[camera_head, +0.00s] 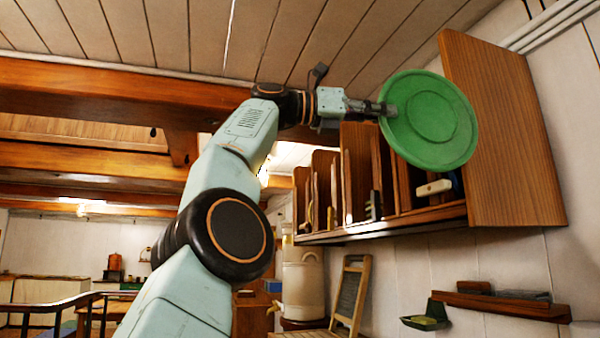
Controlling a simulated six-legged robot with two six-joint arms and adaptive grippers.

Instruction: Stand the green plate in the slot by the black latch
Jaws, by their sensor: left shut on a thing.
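The green plate (432,125) is held up in front of the right part of a wooden wall rack (400,224), its round face turned toward me. My left gripper (384,108) is shut on the plate's left rim. The black latch (374,206) is on the rack's front, below and left of the plate, and the plate does not cover it. The slot by the black latch is partly in view between upright wooden dividers (358,172). The plate hides the upper part of the slots on the right. My right gripper is not in view.
A cream latch (434,187) sits right of the black one, and a yellowish latch (330,217) left of it. A tall wooden side panel (500,130) closes the rack's right end. A ceiling beam (120,90) runs behind my left arm. A small shelf (500,303) is below.

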